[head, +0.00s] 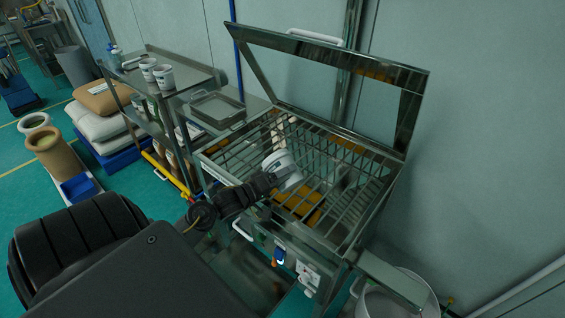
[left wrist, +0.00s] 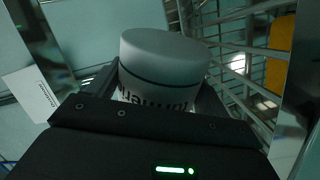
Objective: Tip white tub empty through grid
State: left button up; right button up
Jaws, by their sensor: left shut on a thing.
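The white tub (head: 280,166) is held in my left gripper (head: 270,180) above the grid, near its middle. In the left wrist view the tub (left wrist: 164,60) sits between the fingers of my left gripper (left wrist: 160,95), tilted, with a dark line and dark lettering round its side. The tub's opening and contents cannot be made out. The metal bar grid (head: 335,160) covers the sieve's open box, and its bars also show in the left wrist view (left wrist: 235,70). My right gripper is not in view.
The sieve's framed lid (head: 415,100) stands open behind the grid. A steel cart (head: 190,78) at left carries two more tubs (head: 163,76), and a shallow metal tray (head: 217,108) lies beside the sieve. A white round bin (head: 375,302) stands at lower right. Sacks (head: 98,128) lie at far left.

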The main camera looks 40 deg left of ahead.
aim_at(290, 176)
pick_arm(q)
jog(key=shift+d+f+m+b, duration=0.2)
jog(key=shift+f+m+b, duration=0.9)
jog(key=shift+b, duration=1.1)
jog(key=m+b, duration=0.1)
jog(key=b, duration=0.1)
jog(key=r+m+b, duration=0.1)
jog(key=m+b, duration=0.1)
jog(key=d+m+b, duration=0.1)
jog(key=m+b, duration=0.1)
jog(key=b, duration=0.1)
jog(key=shift+s+r, duration=0.2)
jog(key=shift+r, duration=0.1)
jog(key=shift+d+r+m+p, duration=0.35)
jog(key=shift+r+m+p, duration=0.2)
jog(key=shift+m, duration=0.35)
jog(key=m, duration=0.1)
jog(key=d+m, duration=0.1)
jog(key=r+m, duration=0.1)
jog(key=shift+s+d, duration=0.15)
jog(key=shift+s, duration=0.1)
notch_tip(290, 176, up, 2)
jog(key=p, duration=0.1)
jog(key=m+p, duration=0.1)
jog(key=shift+d+r+p, duration=0.1)
jog(key=shift+r+p, duration=0.15)
jog(key=shift+p, duration=0.1)
jog(key=shift+r+p, duration=1.25)
jog(key=shift+p, duration=0.25)
